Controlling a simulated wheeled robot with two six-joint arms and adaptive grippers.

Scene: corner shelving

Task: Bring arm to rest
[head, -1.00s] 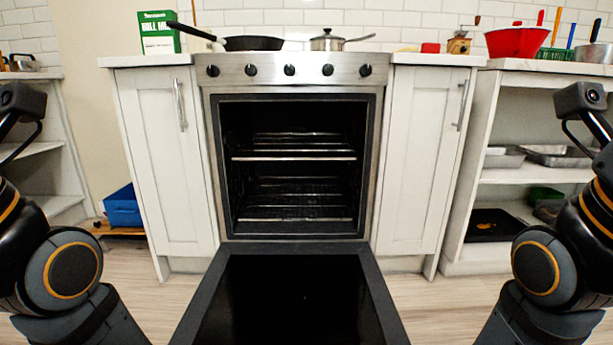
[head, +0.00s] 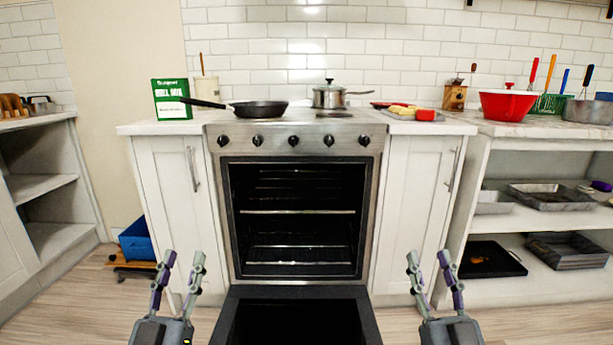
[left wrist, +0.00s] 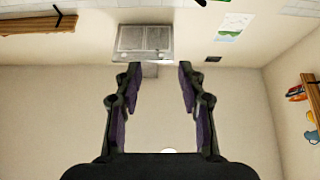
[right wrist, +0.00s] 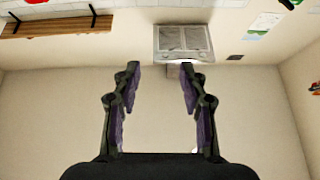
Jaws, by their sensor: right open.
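My left gripper (head: 180,280) points up at the lower left of the head view, left of the lowered oven door (head: 225,325). Its fingers are apart and empty, and the left wrist view shows the same open gripper (left wrist: 156,75). My right gripper (head: 432,277) points up at the lower right of the head view, right of the door. It is open and empty, also in the right wrist view (right wrist: 160,75). The oven (head: 295,220) stands open with bare racks inside. Both wrist views look up towards the ceiling.
A frying pan (head: 259,113) and a pot (head: 328,96) stand on the stove top. A green box (head: 172,99) is on the left counter. A red colander (head: 507,104) is on the right counter. Shelves with trays (head: 548,197) stand at the right.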

